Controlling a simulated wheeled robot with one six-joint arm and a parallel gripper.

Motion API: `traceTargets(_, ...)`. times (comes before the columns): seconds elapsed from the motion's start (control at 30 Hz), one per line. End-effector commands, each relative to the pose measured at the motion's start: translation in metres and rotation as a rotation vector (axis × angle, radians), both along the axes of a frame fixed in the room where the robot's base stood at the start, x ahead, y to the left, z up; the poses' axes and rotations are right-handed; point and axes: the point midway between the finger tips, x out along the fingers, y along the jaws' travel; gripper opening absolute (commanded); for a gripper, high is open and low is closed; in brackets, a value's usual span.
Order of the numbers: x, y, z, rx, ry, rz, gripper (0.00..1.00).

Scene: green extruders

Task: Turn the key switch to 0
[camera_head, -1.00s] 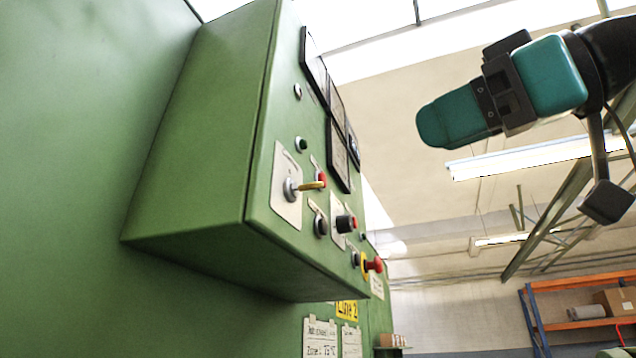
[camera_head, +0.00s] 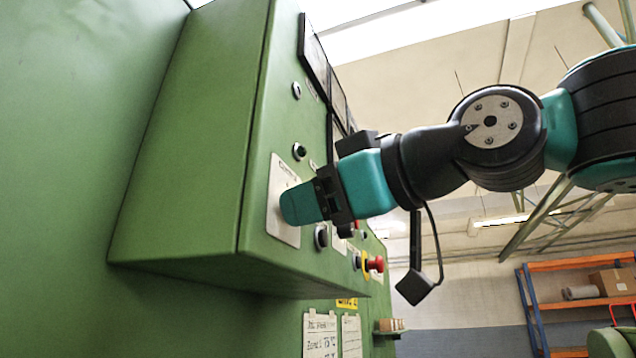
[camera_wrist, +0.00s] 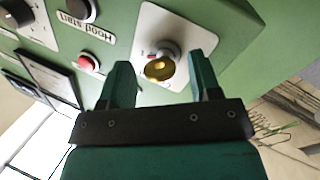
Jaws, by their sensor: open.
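The key switch has a brass key (camera_wrist: 160,69) in a silver lock on a pale plate, seen in the wrist view. My open gripper (camera_wrist: 162,78) has one green finger on each side of the key, with visible gaps; I cannot tell if anything touches. In the head view my gripper (camera_head: 300,204) is in front of the switch plate (camera_head: 285,230) and hides the key and lock. The green control box (camera_head: 200,150) carries the switch. The marks beside the lock are too small to read.
A red mushroom button (camera_head: 375,264) is on the box, lower right of my gripper. Shelves (camera_head: 580,262) stand far right.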

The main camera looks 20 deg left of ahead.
Motion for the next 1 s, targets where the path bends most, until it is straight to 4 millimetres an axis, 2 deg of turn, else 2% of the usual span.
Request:
traceTargets(0.27, 0.0012, 0.0022, -0.0005, 0.0, 0.0, -0.001, 0.57)
traceTargets(0.3, 0.0012, 0.0022, -0.0005, 0.0, 0.0, -0.001, 0.55)
traceTargets(0.5, 0.0011, 0.002, -0.0004, 0.0, 0.0, -0.001, 0.09)
traceTargets(0.77, 0.0011, 0.0019, -0.0019, -0.001, -0.016, -0.001, 0.08)
traceTargets(1.0, 0.001, 0.002, -0.0063, -0.008, -0.112, 0.0, 0.08)
